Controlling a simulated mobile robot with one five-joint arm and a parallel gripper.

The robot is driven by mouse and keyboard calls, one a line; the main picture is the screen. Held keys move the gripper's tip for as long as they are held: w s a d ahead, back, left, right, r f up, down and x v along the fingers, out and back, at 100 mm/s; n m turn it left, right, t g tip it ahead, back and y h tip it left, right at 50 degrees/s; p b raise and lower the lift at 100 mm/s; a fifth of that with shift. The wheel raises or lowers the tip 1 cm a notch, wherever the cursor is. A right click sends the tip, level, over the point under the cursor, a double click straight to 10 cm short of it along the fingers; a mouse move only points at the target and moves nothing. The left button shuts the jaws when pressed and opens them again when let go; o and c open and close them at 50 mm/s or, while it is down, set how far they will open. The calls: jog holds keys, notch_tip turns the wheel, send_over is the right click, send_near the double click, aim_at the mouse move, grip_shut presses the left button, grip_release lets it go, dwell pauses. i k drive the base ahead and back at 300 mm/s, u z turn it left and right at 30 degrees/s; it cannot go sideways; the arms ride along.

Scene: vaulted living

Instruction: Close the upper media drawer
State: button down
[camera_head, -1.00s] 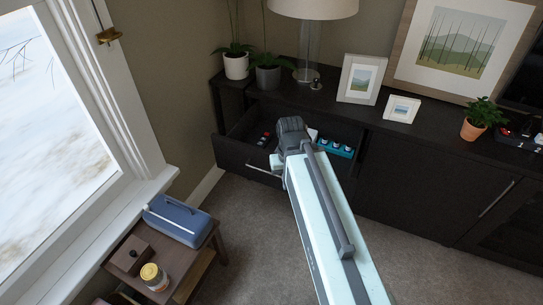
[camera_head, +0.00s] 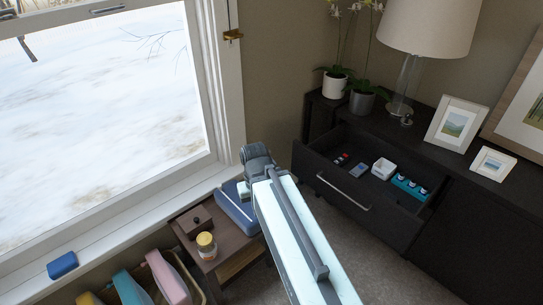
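The upper media drawer (camera_head: 390,223) is pulled out of the dark media cabinet (camera_head: 459,217), right of centre. Its bar handle (camera_head: 342,191) is on the front face. Inside it are a white box (camera_head: 383,168), a teal holder with several small items (camera_head: 411,186), a grey-blue flat item (camera_head: 359,170) and small red and dark pieces (camera_head: 342,159). My gripper (camera_head: 256,155) is at the end of my pale arm, left of the drawer and apart from it, in front of the window sill. Its fingers point away from me, so their opening is hidden.
A small wooden side table (camera_head: 217,262) with a blue case (camera_head: 237,208), a jar (camera_head: 206,245) and a brown box (camera_head: 197,219) stands beneath and left of my arm. A lamp (camera_head: 402,95), plants and frames stand on the cabinet. Carpet (camera_head: 350,262) is clear before the drawer.

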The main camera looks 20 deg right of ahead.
aim_at(362, 199)
jog(key=u, duration=2.4)
jog(key=k, duration=1.1)
jog(key=z, duration=0.75)
jog(key=i, duration=1)
jog(key=u, duration=0.05)
